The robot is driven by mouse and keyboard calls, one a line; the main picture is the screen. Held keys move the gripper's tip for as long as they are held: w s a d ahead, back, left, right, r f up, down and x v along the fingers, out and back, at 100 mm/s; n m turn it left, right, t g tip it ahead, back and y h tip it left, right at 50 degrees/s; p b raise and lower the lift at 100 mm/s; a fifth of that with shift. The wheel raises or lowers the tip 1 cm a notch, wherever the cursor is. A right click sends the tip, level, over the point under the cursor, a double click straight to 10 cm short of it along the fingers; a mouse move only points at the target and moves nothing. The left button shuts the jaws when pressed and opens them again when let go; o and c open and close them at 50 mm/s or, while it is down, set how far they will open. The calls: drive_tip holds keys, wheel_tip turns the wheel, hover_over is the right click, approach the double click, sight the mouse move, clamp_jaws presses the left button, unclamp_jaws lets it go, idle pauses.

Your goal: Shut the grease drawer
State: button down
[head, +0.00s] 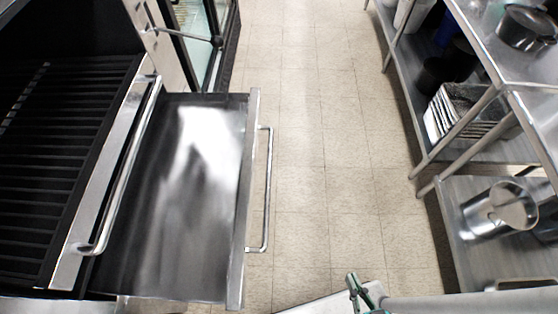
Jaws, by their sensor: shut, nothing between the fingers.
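The grease drawer (165,200) is a wide, shiny metal tray pulled well out from under the black grill at the left. Its front panel (245,200) faces right, with a bar handle (267,190) standing off it. The inside of the drawer looks empty. My gripper (352,285) is at the bottom edge, to the right of and nearer than the drawer front, apart from the handle. Its fingers are shut with nothing in them. The lower part of the gripper is cut off by the picture edge.
The black grill (60,150) has its own front bar (125,165) above the drawer. A glass-doored unit (195,40) stands beyond it. Metal shelves (470,160) with pots and stacked trays line the right side. The tiled floor (330,150) between is clear.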

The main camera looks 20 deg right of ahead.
drive_tip(key=w+a+f+m+g+y, duration=0.1)
drive_tip(key=w+f+m+g, duration=0.1)
drive_tip(key=f, duration=0.6)
drive_tip(key=w+a+f+m+g+y, duration=0.1)
drive_tip(key=w+f+m+g, duration=0.15)
drive_tip(key=f, duration=0.55)
drive_tip(key=w+a+f+m+y, duration=0.1)
drive_tip(key=w+a+f+y, duration=0.15)
drive_tip(key=w, duration=0.25)
drive_tip(key=w+a+f+m+y, duration=0.1)
drive_tip(key=w+a+f+y, duration=0.1)
drive_tip(key=w+f+y, duration=0.3)
drive_tip(key=w+d+r+n+g+y, duration=0.1)
drive_tip(key=w+d+r+n+y, duration=0.1)
drive_tip(key=w+d+r+y, duration=0.55)
drive_tip(key=w+d+r+n+g+y, duration=0.2)
drive_tip(key=w+d+r+n+y, duration=0.15)
drive_tip(key=w+r, duration=0.55)
drive_tip(key=s+r+x, duration=0.1)
drive_tip(key=x, duration=1.2)
drive_tip(key=shift+s+r+m+h, duration=0.25)
drive_tip(key=shift+s+m+h, duration=0.05)
drive_tip(key=shift+s+h, duration=0.1)
drive_tip(key=shift+a+t, duration=0.1)
drive_tip(key=shift+t, duration=0.15)
